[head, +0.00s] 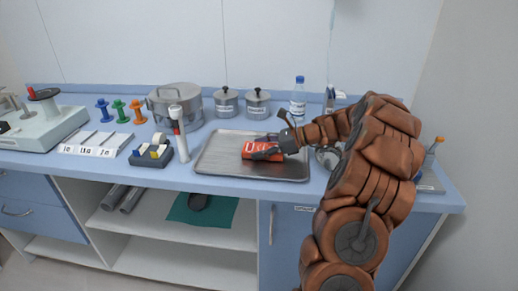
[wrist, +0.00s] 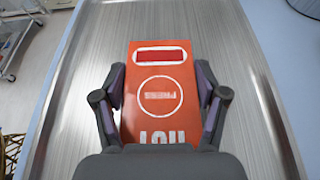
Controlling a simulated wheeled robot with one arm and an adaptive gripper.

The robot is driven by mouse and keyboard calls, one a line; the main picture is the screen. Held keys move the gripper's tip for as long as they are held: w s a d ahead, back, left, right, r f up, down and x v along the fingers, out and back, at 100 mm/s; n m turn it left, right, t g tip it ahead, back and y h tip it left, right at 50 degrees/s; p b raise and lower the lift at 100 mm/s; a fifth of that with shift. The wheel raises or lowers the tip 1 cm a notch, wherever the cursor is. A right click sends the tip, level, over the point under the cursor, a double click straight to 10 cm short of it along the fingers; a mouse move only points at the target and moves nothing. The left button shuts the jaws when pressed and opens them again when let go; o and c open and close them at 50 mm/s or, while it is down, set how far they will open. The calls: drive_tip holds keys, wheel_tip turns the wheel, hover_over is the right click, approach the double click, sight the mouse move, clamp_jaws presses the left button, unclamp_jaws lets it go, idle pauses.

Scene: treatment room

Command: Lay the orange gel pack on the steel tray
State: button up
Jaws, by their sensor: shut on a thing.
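The orange gel pack (head: 258,150) is flat and rectangular with white print. My gripper (head: 268,148) is shut on it, and in the wrist view the fingers (wrist: 160,95) press its two long sides. The pack (wrist: 160,110) is over the middle of the steel tray (head: 218,165), inside its rim. The tray (wrist: 85,105) fills most of the wrist view behind the pack. I cannot tell whether the pack's underside touches the tray. The near end of the pack is hidden by my gripper.
A white upright cylinder (head: 180,135) and a dark block with small rolls (head: 152,152) stand left of the tray. A large steel pot (head: 175,106), two lidded canisters (head: 257,104) and a water bottle (head: 298,97) stand behind it. A round metal object (head: 328,157) is at the right.

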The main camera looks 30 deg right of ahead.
drive_tip(key=o, duration=1.4)
drive_tip(key=shift+f, duration=0.15)
drive_tip(key=shift+c, duration=0.2)
